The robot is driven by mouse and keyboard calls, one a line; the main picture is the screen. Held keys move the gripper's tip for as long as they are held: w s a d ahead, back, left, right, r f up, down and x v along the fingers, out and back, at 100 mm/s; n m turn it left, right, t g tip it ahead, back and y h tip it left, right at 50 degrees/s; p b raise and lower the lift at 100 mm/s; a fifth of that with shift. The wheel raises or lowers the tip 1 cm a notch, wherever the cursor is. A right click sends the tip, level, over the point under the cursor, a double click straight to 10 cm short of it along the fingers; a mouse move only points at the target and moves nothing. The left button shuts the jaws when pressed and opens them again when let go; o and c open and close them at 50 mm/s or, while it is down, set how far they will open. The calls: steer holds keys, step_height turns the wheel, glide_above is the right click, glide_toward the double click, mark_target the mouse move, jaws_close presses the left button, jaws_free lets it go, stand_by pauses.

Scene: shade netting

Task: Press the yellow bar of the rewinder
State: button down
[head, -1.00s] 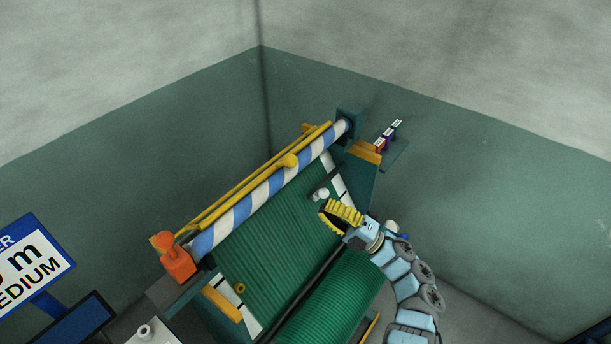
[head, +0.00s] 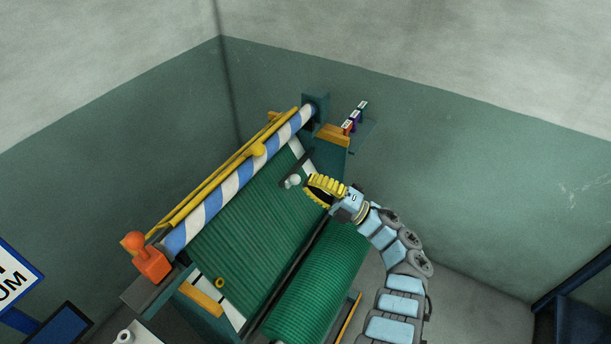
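The rewinder (head: 245,225) has a green net sheet on its sloping bed. My gripper (head: 311,185), with ribbed yellow fingers, is over the right part of the bed, apart from the yellow bar. Its fingertips are close to a white knob (head: 293,181) on a thin dark bar; whether they touch is unclear. I see nothing held, and whether the fingertips meet is too small to tell.
A green net roll (head: 318,275) lies along the near side. An orange block (head: 150,262) stands at the left end of the striped roller. Small labelled blocks (head: 355,117) sit at the far right end. A blue-edged sign (head: 18,278) is at left.

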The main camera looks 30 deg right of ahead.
mark_target(262, 152)
steer(key=p+x, duration=0.3)
steer(key=x, duration=0.8)
steer(key=shift+w+a+r, duration=0.15)
steer(key=shift+w+a, duration=0.1)
steer(key=shift+w, duration=0.05)
steer(key=shift+r, duration=0.1)
